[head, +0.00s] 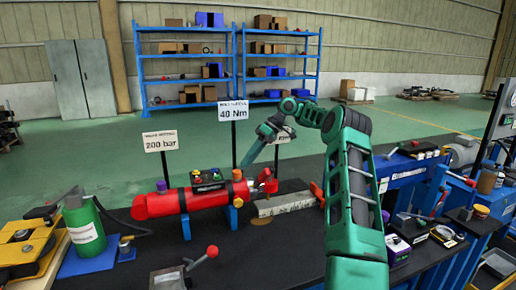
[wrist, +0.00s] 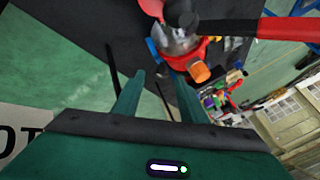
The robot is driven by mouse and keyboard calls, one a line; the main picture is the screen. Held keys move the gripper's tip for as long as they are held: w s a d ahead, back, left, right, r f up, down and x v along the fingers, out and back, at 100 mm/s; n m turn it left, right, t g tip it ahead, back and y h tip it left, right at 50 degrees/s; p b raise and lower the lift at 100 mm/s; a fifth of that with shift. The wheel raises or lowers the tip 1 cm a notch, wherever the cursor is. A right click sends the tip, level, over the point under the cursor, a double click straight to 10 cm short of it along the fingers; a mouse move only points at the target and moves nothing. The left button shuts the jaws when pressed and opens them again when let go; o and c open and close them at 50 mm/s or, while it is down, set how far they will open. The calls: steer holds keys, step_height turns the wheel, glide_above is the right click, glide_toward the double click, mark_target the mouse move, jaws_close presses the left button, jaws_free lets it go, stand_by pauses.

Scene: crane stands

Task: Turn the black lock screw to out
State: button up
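A red cylinder (head: 185,203) lies on blue supports on the dark bench in the head view. My gripper (head: 243,164) is above that right end. In the wrist view my gripper (wrist: 160,78) is open, with nothing between its two fingers. Beyond them, at the top, a dark round part (wrist: 182,14) joins a red-handled lever (wrist: 270,27), above a grey metal body and an orange knob (wrist: 199,72). I cannot tell whether the dark part is the black lock screw.
Signs reading 200 bar (head: 161,141) and 40 Nm (head: 233,111) stand behind the cylinder. A green bottle (head: 84,228) stands at left. A red-knobbed lever (head: 208,254) is in front. Boxes and tools crowd the right; bare bench (head: 285,245) lies front centre.

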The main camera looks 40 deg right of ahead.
steer(key=v, duration=0.7)
steer(key=shift+d+r, duration=0.2)
